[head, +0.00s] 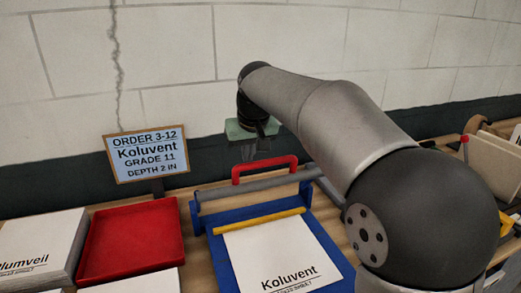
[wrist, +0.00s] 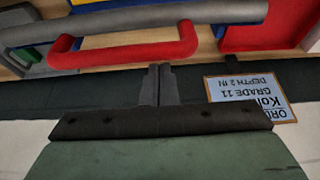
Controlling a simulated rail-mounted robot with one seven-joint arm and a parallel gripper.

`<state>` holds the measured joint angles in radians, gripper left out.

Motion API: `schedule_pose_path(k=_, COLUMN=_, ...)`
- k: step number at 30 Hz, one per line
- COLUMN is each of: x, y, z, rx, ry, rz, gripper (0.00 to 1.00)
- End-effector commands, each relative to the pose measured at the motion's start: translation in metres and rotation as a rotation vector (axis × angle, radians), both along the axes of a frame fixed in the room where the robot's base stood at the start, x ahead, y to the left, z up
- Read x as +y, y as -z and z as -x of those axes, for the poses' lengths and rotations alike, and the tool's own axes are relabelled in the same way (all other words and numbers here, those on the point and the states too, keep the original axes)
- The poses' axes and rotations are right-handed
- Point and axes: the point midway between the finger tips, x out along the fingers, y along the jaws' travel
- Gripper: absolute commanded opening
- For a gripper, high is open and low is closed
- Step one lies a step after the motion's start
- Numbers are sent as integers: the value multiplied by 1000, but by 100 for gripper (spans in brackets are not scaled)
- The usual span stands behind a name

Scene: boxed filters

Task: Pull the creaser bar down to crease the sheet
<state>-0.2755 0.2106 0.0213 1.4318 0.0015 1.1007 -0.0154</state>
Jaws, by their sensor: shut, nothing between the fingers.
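The creaser has a blue base (head: 333,238), a grey creaser bar (head: 240,189) across its back and a red handle (head: 268,163) behind the bar. A white sheet (head: 270,250) printed "Koluvent" lies on the base, with a yellow strip (head: 258,222) across its far end. My gripper (head: 250,156) is close to the handle, on its wall side, with its fingers together and empty. In the wrist view, the shut fingertips (wrist: 160,68) point toward the red handle (wrist: 125,45); contact cannot be made out. The grey bar (wrist: 120,20) runs beyond the handle.
A red tray (head: 88,255) sits left of the creaser, with a stack of "Plumveil" sheets (head: 38,240) farther left. An order sign (head: 146,153) reading Koluvent, grade 11, depth 2 in stands behind the tray. The wall (head: 180,50) is close behind. Other items crowd the right.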

Motion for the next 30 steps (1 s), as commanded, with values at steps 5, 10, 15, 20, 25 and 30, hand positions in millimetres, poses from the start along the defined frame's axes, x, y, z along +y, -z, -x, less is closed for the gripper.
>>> schedule_pose_path(k=5, x=-1, y=2, z=2, rx=0, ry=0, rz=0, gripper=0)
schedule_pose_path(k=10, x=-3, y=9, z=8, rx=0, ry=0, rz=0, gripper=0)
schedule_pose_path(k=15, x=-5, y=15, z=16, rx=1, ry=0, rz=0, gripper=0)
schedule_pose_path(k=20, x=-6, y=15, z=19, rx=1, ry=0, rz=0, gripper=0)
schedule_pose_path(k=25, x=-6, y=15, z=19, rx=1, ry=0, rz=0, gripper=0)
schedule_pose_path(k=30, x=-7, y=17, z=21, rx=0, ry=0, rz=0, gripper=0)
